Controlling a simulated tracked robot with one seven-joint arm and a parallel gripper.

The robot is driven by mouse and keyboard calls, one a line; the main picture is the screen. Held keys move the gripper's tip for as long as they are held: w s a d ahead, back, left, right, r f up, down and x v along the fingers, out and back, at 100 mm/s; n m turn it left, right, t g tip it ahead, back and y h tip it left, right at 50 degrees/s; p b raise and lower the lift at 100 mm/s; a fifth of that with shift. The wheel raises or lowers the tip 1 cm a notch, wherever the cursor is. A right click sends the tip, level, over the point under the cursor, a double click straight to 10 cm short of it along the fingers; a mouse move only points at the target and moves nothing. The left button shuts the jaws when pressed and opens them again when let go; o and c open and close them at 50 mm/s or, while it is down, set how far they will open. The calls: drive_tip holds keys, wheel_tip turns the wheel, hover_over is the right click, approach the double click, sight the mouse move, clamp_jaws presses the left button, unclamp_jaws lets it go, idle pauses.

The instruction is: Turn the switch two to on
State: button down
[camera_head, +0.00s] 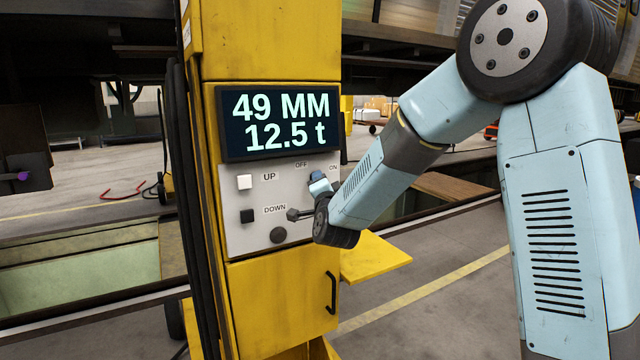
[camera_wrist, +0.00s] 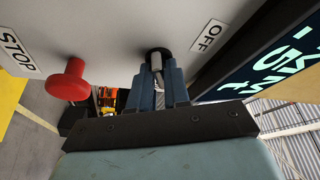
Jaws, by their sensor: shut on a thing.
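The switch lever (camera_wrist: 157,62) is a small grey metal lever on a dark round base, on the pale control panel (camera_head: 240,215). In the wrist view my gripper (camera_wrist: 158,88) has its two blue fingers closed around the lever. The OFF label (camera_wrist: 208,36) is to the right of the lever there. In the head view my gripper (camera_head: 318,181) is at the panel's upper right, below the OFF label (camera_head: 301,165) and left of the ON label (camera_head: 334,168). The lever is hidden by the fingers there, and no number marking a switch is readable.
A red mushroom button (camera_wrist: 68,80) by the STOP label (camera_wrist: 17,54) stands out close left of my fingers. The yellow column (camera_head: 270,45) carries a display (camera_head: 280,122) reading 49 MM, 12.5 t. The white UP button (camera_head: 244,181), black DOWN button (camera_head: 247,215) and dark knob (camera_head: 278,235) are nearby.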

drive_tip(key=shift+d, duration=0.15)
drive_tip(key=c, duration=1.2)
unclamp_jaws()
drive_tip(key=shift+s, duration=0.1)
drive_tip(key=v, duration=1.3)
drive_tip(key=shift+s+f, duration=0.1)
drive_tip(key=shift+s, duration=0.15)
drive_tip(key=shift+d, duration=0.1)
drive_tip(key=s+d+r+n+g+h, duration=0.1)
drive_tip(key=s+d+n+g, duration=0.25)
drive_tip(key=d, duration=0.35)
drive_tip(key=s+d+r+n+g+h, duration=0.1)
drive_tip(key=s+d+n+g, duration=0.25)
drive_tip(key=d, duration=0.25)
drive_tip(key=s+d+n+g+h, duration=0.1)
drive_tip(key=s+d+g, duration=0.1)
drive_tip(key=s+d, duration=0.2)
drive_tip(key=s+d+g+h, duration=0.1)
drive_tip(key=s+d+g, duration=0.1)
drive_tip(key=s+d, duration=0.3)
drive_tip(key=s+d+n+g, duration=0.1)
drive_tip(key=s+d+g, duration=0.2)
drive_tip(key=s, duration=0.6)
drive_tip(key=shift+s+d+n+h, duration=0.15)
drive_tip(key=shift+s+d+h, duration=0.05)
drive_tip(key=shift+d, duration=0.3)
drive_tip(key=shift+s+d+n+h, duration=0.15)
drive_tip(key=shift+s+d+h, duration=0.05)
drive_tip(key=shift+d, duration=0.3)
